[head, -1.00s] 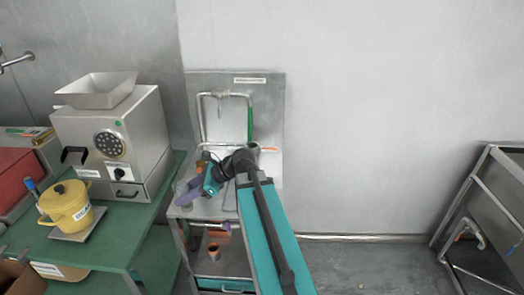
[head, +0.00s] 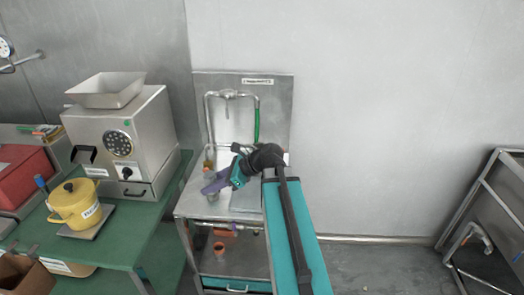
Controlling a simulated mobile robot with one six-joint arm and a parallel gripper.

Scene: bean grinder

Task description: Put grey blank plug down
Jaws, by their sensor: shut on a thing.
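My gripper (head: 211,187), with purple fingers, is over the left part of the steel stand's top (head: 192,205). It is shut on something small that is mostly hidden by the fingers. The grey blank plug cannot be made out clearly at this size, and grey on the steel top blends in. I cannot tell whether the held thing touches the top.
A bent metal pipe frame (head: 207,112) with a green section stands on the steel stand, against its back panel. An orange-brown cup (head: 219,248) is on the lower shelf. At left, a green bench (head: 140,226) bears a steel grinder (head: 143,133) and a yellow pot (head: 72,207).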

